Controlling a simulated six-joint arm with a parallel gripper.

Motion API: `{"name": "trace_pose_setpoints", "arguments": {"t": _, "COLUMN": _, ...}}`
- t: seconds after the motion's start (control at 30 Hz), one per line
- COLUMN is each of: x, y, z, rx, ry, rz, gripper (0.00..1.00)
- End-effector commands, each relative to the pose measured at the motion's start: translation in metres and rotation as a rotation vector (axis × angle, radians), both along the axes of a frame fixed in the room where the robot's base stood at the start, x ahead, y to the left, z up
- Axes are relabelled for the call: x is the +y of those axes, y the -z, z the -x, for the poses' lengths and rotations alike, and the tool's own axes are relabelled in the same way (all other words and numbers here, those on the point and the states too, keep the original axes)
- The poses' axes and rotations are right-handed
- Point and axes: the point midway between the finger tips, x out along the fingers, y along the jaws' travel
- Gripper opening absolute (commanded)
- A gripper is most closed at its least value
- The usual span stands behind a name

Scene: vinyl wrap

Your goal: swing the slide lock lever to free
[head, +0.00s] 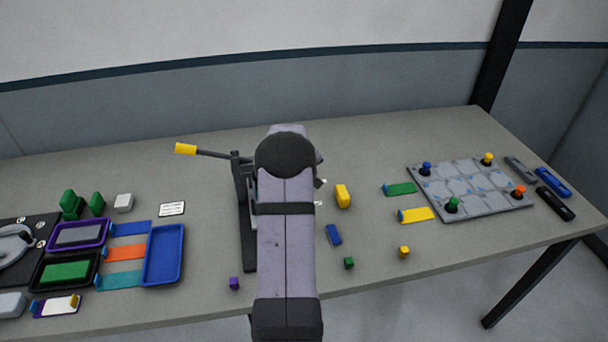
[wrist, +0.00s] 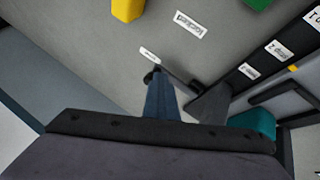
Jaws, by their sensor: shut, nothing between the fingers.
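In the wrist view my gripper (wrist: 160,82) is shut and empty, its narrow blue-grey fingers pointing down at the table. A short dark bar (wrist: 180,77), apparently the slide lock lever, lies right beside the fingertips and runs to a dark round end at the fixture. I cannot tell whether the fingers touch it. Two small white labels lie near it, one (wrist: 149,54) just beyond the fingertips and one (wrist: 188,24) farther off; their text is too blurred to read. In the head view my arm hides the gripper, the lever and much of the black fixture (head: 247,225).
A yellow-ended handle (head: 186,149) sticks out left from the fixture. A black rail (wrist: 268,52) with labels and a teal part (wrist: 253,124) stand close to my gripper. A yellow block (head: 343,196) and a blue block (head: 334,235) lie right of my arm.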

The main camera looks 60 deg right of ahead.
Motion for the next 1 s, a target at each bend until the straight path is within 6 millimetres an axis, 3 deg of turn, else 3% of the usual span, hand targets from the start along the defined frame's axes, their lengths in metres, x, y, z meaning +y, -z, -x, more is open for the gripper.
{"name": "trace_pose_setpoints", "arguments": {"t": 0.03, "x": -0.005, "y": -0.015, "z": 0.008, "rx": -0.006, "ry": 0.013, "rz": 0.015, "gripper": 0.0}}
{"name": "trace_pose_setpoints", "arguments": {"t": 0.5, "x": 0.031, "y": -0.067, "z": 0.028, "rx": -0.006, "ry": 0.0, "rz": 0.012, "gripper": 0.0}}
{"name": "trace_pose_setpoints", "arguments": {"t": 1.0, "x": 0.038, "y": -0.074, "z": 0.032, "rx": -0.005, "ry": -0.002, "rz": 0.011, "gripper": 0.0}}
